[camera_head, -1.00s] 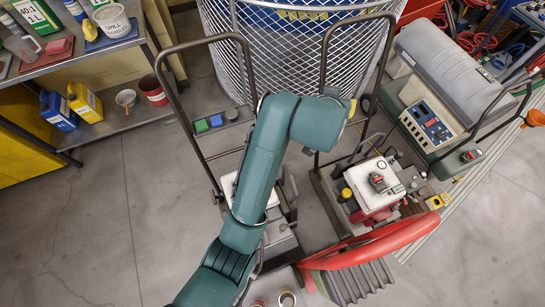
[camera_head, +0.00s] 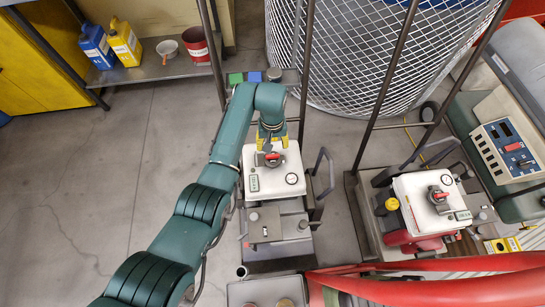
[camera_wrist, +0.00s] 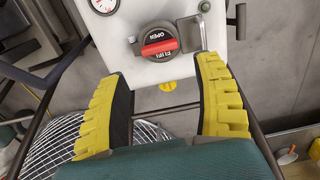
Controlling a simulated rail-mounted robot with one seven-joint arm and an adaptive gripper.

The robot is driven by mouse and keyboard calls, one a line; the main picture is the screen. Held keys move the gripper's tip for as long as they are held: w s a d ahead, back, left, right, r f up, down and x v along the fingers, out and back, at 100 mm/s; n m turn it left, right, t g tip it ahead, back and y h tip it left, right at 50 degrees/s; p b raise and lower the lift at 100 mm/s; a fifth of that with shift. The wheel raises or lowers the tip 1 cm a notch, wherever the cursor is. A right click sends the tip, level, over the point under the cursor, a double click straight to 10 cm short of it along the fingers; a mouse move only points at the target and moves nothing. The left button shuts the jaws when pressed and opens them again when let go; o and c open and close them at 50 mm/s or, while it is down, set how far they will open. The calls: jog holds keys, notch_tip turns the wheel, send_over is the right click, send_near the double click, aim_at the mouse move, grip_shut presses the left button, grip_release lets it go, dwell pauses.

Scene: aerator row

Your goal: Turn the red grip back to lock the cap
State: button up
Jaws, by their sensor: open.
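The red grip (camera_wrist: 160,47) is a bar across a round black cap (camera_wrist: 156,32) on a white machine top (camera_wrist: 150,72). The word OPEN shows upside down on the cap. In the head view the red grip (camera_head: 272,156) is on the left white machine, just in front of my gripper (camera_head: 272,142). In the wrist view my gripper (camera_wrist: 158,58) is open, with one yellow finger on each side of the cap in the picture. The gap between the fingers is empty near the palm. I cannot tell how far the fingertips are from the cap.
A grey metal flap (camera_wrist: 191,35) stands close beside the cap, and a gauge (camera_wrist: 105,4) is nearby. A black handle frame (camera_head: 305,70) rises by the machine. A second white machine (camera_head: 432,200) with a similar red-gripped cap stands right. A red hose (camera_head: 430,265) crosses in front.

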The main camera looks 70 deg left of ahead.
aim_at(273, 155)
notch_tip(273, 155, down, 8)
jog(key=b, duration=0.3)
jog(key=shift+f+b, duration=0.25)
jog(key=shift+b, duration=0.1)
jog(key=c, duration=0.9)
